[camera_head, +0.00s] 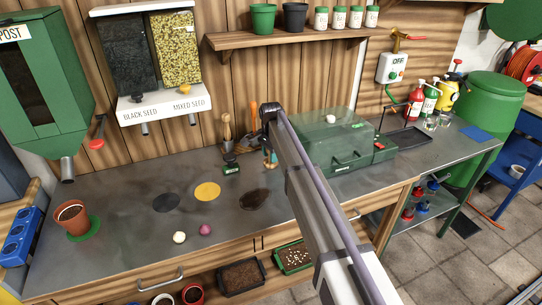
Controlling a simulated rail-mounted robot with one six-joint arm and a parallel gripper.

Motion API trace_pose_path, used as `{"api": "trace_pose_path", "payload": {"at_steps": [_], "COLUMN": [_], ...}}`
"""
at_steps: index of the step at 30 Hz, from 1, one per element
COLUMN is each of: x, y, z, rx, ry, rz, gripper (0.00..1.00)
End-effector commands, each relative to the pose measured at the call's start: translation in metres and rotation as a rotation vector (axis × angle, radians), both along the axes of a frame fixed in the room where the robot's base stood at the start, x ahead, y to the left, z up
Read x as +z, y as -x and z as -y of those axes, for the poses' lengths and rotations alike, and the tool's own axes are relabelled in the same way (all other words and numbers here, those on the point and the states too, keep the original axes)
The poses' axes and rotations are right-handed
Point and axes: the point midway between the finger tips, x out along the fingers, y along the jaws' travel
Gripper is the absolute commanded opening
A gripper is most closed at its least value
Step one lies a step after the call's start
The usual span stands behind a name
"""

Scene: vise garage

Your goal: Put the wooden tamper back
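My arm runs from the lower right up to a dark joint in front of the back wall. The end of my arm, around my gripper (269,151), points down by the tool rack and is small and partly hidden. Whether its fingers are open or shut does not show. Wooden-handled tools stand at the back of the bench: one with a tan knobbed handle (227,127) and one with an orange handle (254,117). A small tan and blue piece (271,161) shows right under the arm's end. I cannot tell which of these is the wooden tamper.
A green case (342,145) stands right of my arm. A small dark green box (231,169) sits left of the arm's end. The bench (120,190) also bears a terracotta pot (71,215), black and yellow discs, a dark soil patch (254,199) and two small balls.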

Motion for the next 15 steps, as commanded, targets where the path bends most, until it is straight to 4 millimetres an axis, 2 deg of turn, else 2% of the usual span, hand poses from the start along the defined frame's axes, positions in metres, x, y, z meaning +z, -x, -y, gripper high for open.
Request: {"api": "trace_pose_path", "payload": {"at_steps": [1,8,15], "x": [0.0001,0.0002,0.0018], "y": [0.0001,0.0001,0.0001], "z": [0.0001,0.0001,0.0001], "rx": [0.0,0.0,0.0], "ry": [0.0,0.0,0.0], "rz": [0.0,0.0,0.0], "gripper": [0.43,0.64,0.64]}}
